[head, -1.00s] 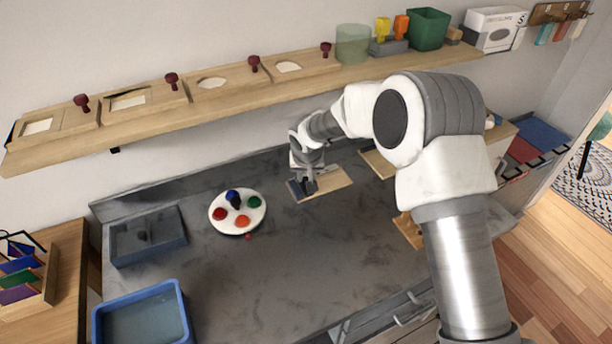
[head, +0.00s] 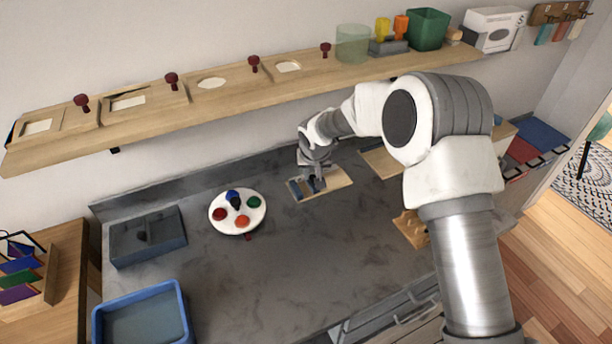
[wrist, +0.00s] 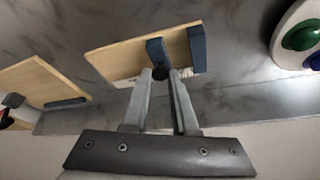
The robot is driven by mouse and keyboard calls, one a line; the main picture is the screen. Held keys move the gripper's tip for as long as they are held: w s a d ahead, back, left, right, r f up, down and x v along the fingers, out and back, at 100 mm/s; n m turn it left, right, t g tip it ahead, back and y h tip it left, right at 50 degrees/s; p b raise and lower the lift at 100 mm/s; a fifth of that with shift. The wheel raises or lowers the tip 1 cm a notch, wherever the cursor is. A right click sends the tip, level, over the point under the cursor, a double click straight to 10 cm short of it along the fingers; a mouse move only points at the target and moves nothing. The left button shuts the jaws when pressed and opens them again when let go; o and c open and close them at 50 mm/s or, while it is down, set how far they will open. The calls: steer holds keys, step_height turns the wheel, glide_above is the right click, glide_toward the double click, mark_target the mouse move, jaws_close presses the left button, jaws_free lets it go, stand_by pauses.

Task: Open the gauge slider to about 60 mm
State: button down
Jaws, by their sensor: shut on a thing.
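The gauge is a light wooden board (head: 340,180) lying on the grey counter; it also shows in the wrist view (wrist: 118,60). A dark blue fixed block (wrist: 197,48) stands at one end, at the left end in the head view (head: 294,189). The blue slider (wrist: 156,50) stands apart from it, with a gap of bare wood between. My gripper (wrist: 160,76) is shut on the slider's dark round knob (wrist: 160,73). In the head view my gripper (head: 317,185) is over the board and partly hides the slider.
A round white plate (head: 225,219) with coloured knobs lies left of the gauge. Another wooden board (head: 380,162) lies to its right. A grey box (head: 148,240) and a blue bin (head: 140,315) are farther left. A shelf (head: 220,102) runs above. The counter in front is clear.

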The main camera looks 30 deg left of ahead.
steer(key=shift+w+d, duration=0.95)
steer(key=shift+w, duration=0.2)
steer(key=c, duration=0.7)
jaws_free()
steer(key=v, duration=1.7)
steer(key=shift+s+r+p, duration=0.15)
steer(key=shift+s+p, duration=0.05)
steer(key=shift+p, duration=0.1)
